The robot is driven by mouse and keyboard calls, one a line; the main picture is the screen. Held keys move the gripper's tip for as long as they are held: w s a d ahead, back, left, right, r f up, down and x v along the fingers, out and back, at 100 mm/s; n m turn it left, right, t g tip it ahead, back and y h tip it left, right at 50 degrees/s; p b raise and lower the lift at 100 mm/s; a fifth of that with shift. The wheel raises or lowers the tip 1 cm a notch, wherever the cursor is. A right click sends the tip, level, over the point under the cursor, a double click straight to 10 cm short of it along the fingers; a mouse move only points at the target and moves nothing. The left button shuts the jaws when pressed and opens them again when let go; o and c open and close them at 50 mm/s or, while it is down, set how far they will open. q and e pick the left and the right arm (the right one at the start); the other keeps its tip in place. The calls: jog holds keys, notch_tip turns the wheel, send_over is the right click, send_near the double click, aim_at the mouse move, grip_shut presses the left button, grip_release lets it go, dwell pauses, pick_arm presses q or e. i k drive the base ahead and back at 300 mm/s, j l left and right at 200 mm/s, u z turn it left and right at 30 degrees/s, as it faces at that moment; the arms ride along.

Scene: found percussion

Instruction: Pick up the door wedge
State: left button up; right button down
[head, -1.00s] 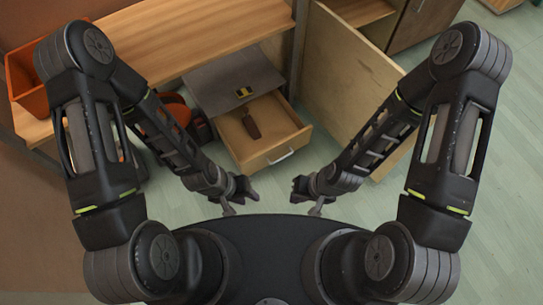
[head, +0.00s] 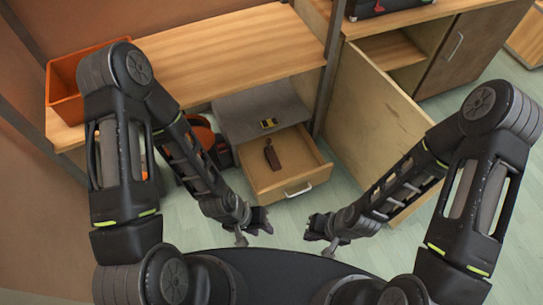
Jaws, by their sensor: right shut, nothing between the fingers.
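A brown, elongated object (head: 272,156), which looks like the door wedge, lies inside the open wooden drawer (head: 310,180) below a grey cabinet top. It is small, and its exact shape is hard to make out. My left gripper (head: 257,224) hangs in front of the drawer, nearer to me and apart from the wedge. Its fingers are too small and dark to tell whether they are open. My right gripper (head: 319,232) is shut and empty, to the right of the left one and also apart from the drawer.
A yellow and black item (head: 268,124) lies on the grey cabinet top (head: 240,112). A wooden bench (head: 230,60) with an orange bin (head: 65,95) stands behind. An open wooden door panel (head: 370,125) stands right of the drawer. Green floor is clear in front.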

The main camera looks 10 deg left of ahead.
aim_at(269, 152)
jog(key=j+z, duration=0.15)
jog(key=z, duration=0.25)
jog(key=j+z, duration=0.1)
jog(key=z, duration=0.3)
jog(key=j+z, duration=0.15)
jog(key=z, duration=0.25)
jog(key=j+z, duration=0.15)
jog(key=z, duration=0.25)
jog(key=k+j+z, duration=0.15)
jog(key=j, duration=0.2)
jog(key=k+j+z, duration=0.15)
jog(key=j, duration=0.25)
jog(key=k+j+z, duration=0.15)
jog(key=j, duration=0.15)
jog(key=k+j+z, duration=0.15)
jog(key=j, duration=0.45)
jog(key=i+j, duration=0.3)
